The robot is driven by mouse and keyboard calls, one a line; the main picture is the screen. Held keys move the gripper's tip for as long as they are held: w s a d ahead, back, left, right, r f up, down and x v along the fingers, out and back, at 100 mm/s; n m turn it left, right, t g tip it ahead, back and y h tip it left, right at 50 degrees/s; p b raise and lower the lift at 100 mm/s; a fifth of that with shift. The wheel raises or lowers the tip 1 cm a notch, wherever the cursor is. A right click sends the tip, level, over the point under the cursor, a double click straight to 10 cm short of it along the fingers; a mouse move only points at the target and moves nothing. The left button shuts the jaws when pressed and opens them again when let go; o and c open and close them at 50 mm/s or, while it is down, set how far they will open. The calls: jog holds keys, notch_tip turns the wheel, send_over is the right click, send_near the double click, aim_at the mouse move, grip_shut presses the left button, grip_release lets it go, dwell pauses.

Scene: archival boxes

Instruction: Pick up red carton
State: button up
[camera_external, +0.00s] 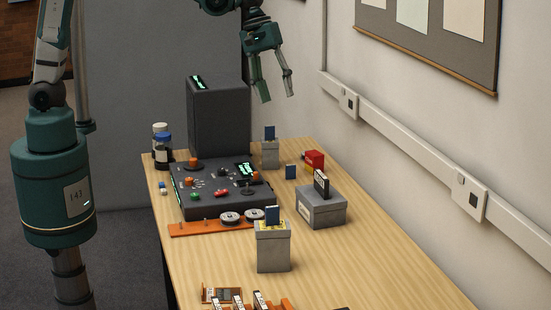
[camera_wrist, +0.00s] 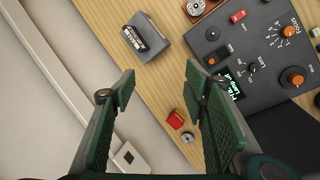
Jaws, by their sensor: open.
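The red carton (camera_external: 315,158) is a small red box on the wooden table, near its right edge by the wall. It also shows in the wrist view (camera_wrist: 175,120), between my fingers in the picture and beyond them. Something small, round and greyish lies beside it in the wrist view (camera_wrist: 187,137). My gripper (camera_external: 278,98) is open and empty, high above the far part of the table. Its green fingers also show in the wrist view (camera_wrist: 160,88), apart from the carton.
A black control console (camera_external: 205,185) with a tall dark box (camera_external: 220,118) behind it fills the table's left side. Grey boxes stand near the carton (camera_external: 322,212), (camera_external: 270,155) and nearer the front (camera_external: 273,250). The wall borders the right.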

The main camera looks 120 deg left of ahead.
jog(key=w+a+f+n+b, duration=0.15)
jog(key=a+f+n, duration=0.35)
jog(key=a+f, duration=0.9)
jog(key=n+h+b, duration=0.2)
jog(key=n, duration=0.3)
send_near(312, 152)
jog(key=x, duration=0.5)
jog(key=shift+f, duration=0.15)
jog(key=shift+f, duration=0.1)
jog(key=shift+x, duration=1.2)
jog(key=shift+f, duration=0.1)
jog(key=shift+b+x, duration=0.35)
jog(key=shift+x, duration=2.15)
jog(key=shift+w+a, duration=0.1)
jog(key=shift+w, duration=0.05)
jog(key=shift+c, duration=0.3)
